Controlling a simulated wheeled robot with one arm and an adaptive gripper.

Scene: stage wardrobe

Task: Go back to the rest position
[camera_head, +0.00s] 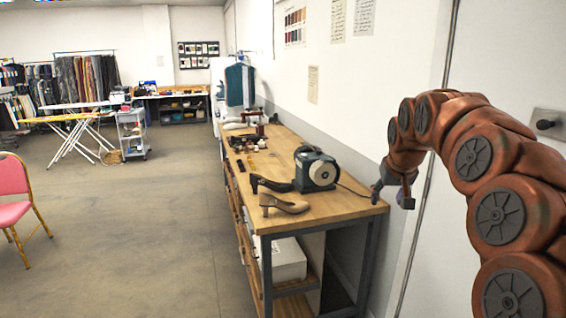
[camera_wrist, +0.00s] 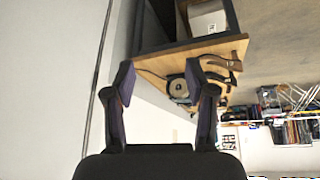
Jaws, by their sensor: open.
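My gripper (camera_head: 393,190) hangs at the end of my rust-red arm, to the right of the workbench's near end in the head view. In the wrist view my gripper (camera_wrist: 165,85) shows two dark fingers spread apart with nothing between them. The picture there is upside down, and the workbench (camera_wrist: 160,58) lies beyond the fingers. The gripper appears apart from the bench and the wall.
A white wall (camera_head: 375,90) stands close on the right. A pink chair (camera_head: 14,185) is at left. The floor (camera_head: 130,230) between is clear.

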